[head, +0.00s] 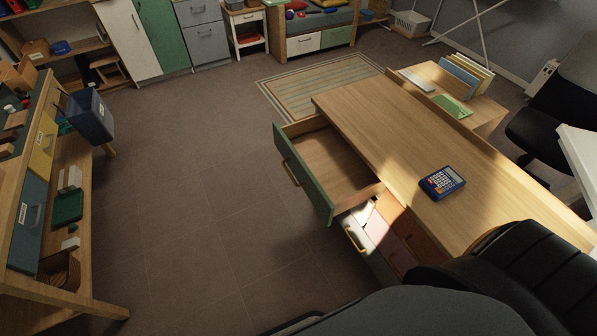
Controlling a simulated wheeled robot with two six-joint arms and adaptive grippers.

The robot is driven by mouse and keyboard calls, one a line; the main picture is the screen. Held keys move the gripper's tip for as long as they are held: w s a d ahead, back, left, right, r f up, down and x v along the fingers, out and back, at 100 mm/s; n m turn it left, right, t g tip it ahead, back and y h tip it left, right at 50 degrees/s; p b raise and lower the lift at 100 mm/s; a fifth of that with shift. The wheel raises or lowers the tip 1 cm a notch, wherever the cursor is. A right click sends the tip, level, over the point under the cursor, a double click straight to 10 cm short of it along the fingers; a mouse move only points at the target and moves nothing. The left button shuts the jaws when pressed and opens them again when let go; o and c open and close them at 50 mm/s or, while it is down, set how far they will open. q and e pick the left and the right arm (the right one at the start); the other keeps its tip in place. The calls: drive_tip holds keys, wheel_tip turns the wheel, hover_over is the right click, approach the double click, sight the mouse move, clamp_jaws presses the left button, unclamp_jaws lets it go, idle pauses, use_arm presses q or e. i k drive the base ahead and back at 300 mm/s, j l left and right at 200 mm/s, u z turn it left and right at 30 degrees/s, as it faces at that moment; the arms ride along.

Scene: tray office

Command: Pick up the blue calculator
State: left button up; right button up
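The blue calculator (442,182) lies flat on the wooden desk (375,130), right of the middle in the head view. Its light keys face up and a sunlit patch falls around it. It sits towards the near part of the desk top, behind the dark shapes at the bottom right. Nothing touches it from above. Neither of my grippers shows in this view.
A green-fronted drawer (304,172) stands open and looks empty at the desk's left side. A black padded chair (525,270) is close to the desk's near end. A workbench (40,185) stands at the left. The floor (190,200) between is clear.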

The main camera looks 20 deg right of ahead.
sight(449, 180)
drive_tip(key=z, duration=2.05)
